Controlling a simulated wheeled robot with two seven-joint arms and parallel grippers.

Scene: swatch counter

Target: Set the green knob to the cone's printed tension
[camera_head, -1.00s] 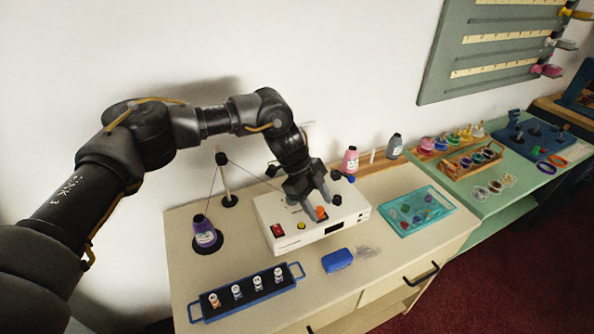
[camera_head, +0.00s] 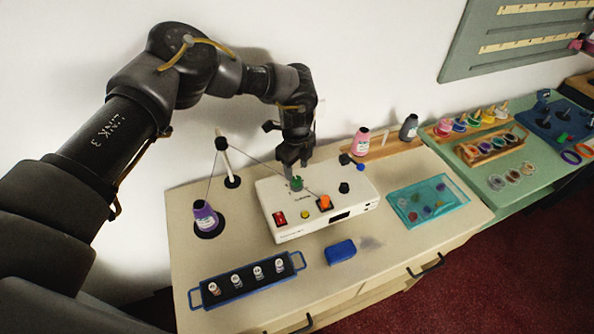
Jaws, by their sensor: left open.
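The green knob (camera_head: 297,183) stands on top of the white machine (camera_head: 345,211) near its back left. My left gripper (camera_head: 295,172) is open, pointing down just above and around the green knob; I cannot tell whether the fingers touch it. The purple cone (camera_head: 205,217) with a white label stands on a dark round base at the left of the counter. Its print is too small to read. A thread runs from the cone over a post (camera_head: 224,160) to the machine. My right gripper is out of view.
The machine also carries a red switch (camera_head: 280,218), a yellow button (camera_head: 305,214), an orange knob (camera_head: 325,202) and a black knob (camera_head: 344,188). In front are a blue tray of small spools (camera_head: 203,301) and a blue block (camera_head: 340,252). A teal tray (camera_head: 458,202) lies right.

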